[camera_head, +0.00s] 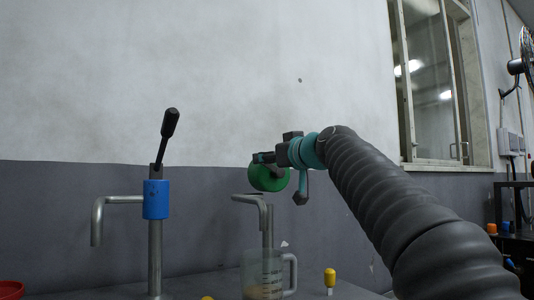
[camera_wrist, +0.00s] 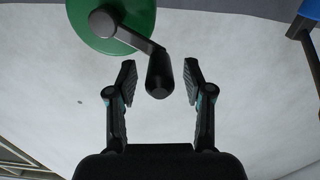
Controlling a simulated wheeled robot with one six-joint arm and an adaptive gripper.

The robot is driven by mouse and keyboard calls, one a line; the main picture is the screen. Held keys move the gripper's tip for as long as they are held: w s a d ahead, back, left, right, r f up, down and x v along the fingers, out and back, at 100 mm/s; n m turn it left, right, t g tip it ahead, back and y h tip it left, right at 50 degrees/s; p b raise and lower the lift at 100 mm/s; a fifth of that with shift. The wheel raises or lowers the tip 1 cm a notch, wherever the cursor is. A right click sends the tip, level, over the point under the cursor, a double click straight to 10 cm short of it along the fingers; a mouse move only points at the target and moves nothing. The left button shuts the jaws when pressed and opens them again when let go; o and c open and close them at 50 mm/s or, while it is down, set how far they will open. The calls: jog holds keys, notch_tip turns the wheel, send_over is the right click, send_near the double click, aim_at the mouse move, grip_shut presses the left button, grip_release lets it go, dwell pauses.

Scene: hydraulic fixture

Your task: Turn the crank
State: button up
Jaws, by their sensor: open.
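The crank has a round green disc (camera_wrist: 130,25), a grey arm and a black handle (camera_wrist: 159,76). In the wrist view the handle lies between the two open fingers of my gripper (camera_wrist: 158,72), with a visible gap on each side. In the head view the green disc (camera_head: 268,179) shows above a bent grey pipe. My gripper (camera_head: 281,176) is right beside the disc and partly covers it. The crank handle cannot be made out clearly in the head view.
A grey pipe with a blue collar (camera_head: 156,199) and black lever (camera_head: 169,130) stands to the left. A clear measuring jug (camera_head: 283,274) and a yellow-capped item (camera_head: 329,278) stand below. The bent pipe (camera_head: 265,213) is under the disc. A plain wall is behind.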

jog(key=shift+x, duration=0.8)
jog(key=shift+c, duration=0.3)
grip_shut()
jog(key=shift+d, duration=0.15)
